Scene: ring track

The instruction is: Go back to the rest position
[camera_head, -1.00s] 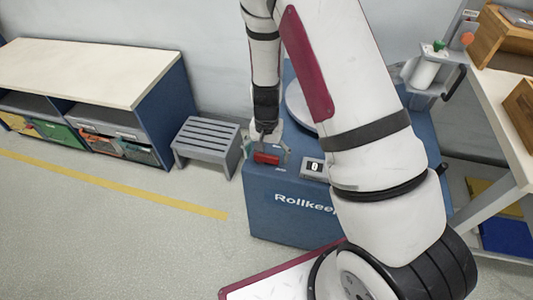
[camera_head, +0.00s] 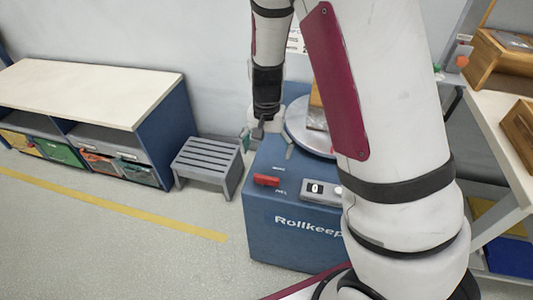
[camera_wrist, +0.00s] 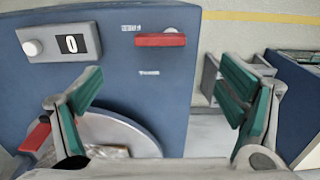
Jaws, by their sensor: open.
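My gripper (camera_head: 268,140) is open and empty. In the head view it hangs above the top of the blue Rollkeeper cabinet (camera_head: 290,236), behind the red handle (camera_head: 266,180) and apart from it. In the wrist view, my gripper's two green-padded fingers (camera_wrist: 160,88) are spread wide with nothing between them. The red handle (camera_wrist: 160,40) lies beyond the fingertips there, on the cabinet's blue face. My upper arm hides the right part of the cabinet in the head view.
A display box reading 0 (camera_head: 322,191) and a round grey plate (camera_head: 302,134) bearing an item sit on the cabinet. A grey slatted stool (camera_head: 207,158) stands close on the left. A low shelf unit (camera_head: 90,90) is further left. A table with wooden boxes (camera_head: 500,55) is at right.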

